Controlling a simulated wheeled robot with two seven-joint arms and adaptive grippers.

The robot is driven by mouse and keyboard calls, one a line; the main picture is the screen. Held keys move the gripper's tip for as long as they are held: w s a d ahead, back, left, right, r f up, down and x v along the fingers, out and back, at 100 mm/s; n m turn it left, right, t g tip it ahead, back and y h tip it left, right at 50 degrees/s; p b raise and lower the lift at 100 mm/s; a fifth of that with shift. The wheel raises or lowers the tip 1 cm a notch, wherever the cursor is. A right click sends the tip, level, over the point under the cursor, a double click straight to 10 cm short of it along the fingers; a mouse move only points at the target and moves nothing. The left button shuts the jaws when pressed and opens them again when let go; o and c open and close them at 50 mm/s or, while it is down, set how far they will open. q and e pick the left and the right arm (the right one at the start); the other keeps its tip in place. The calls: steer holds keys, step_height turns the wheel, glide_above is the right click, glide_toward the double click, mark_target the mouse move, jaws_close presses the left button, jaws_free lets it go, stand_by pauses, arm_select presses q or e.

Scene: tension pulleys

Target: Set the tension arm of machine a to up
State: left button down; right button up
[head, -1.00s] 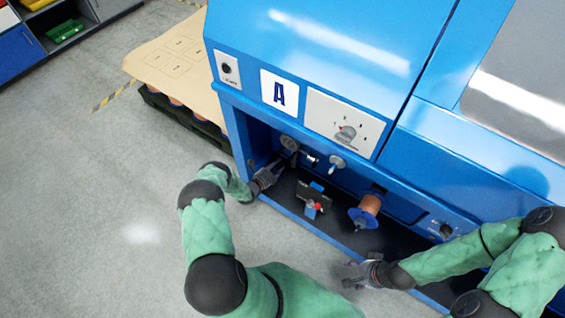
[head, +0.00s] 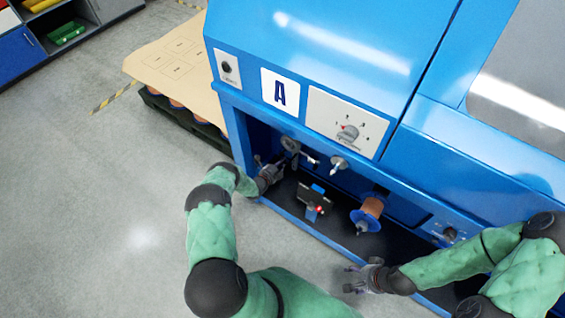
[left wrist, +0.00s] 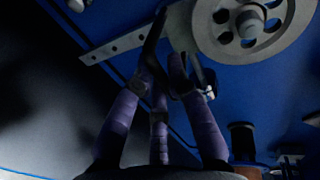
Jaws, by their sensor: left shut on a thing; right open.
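In the left wrist view the spoked wheel (left wrist: 222,45) is large at the top right, beside a pale bar with holes (left wrist: 112,45). My left gripper (head: 274,168) is just below and left of the wheel. Its purple fingers (left wrist: 165,65) are shut on a part of the tension arm (left wrist: 180,25) next to the wheel; the contact is dark and partly hidden. My right gripper (head: 362,277) is open and empty, in front of the bay.
A second small pulley (head: 338,164), a copper spool (head: 371,206) and a dark block with a red light (head: 313,203) are in the bay. A pallet with cardboard (head: 170,62) stands left. The floor in front is clear.

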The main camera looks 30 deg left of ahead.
arm_select(q)
step_height(320, 180, up, 20)
steer(key=p, duration=1.2)
steer(key=shift+p, duration=0.4)
steer(key=shift+f, duration=0.1)
steer(key=c, duration=1.2)
jaws_free()
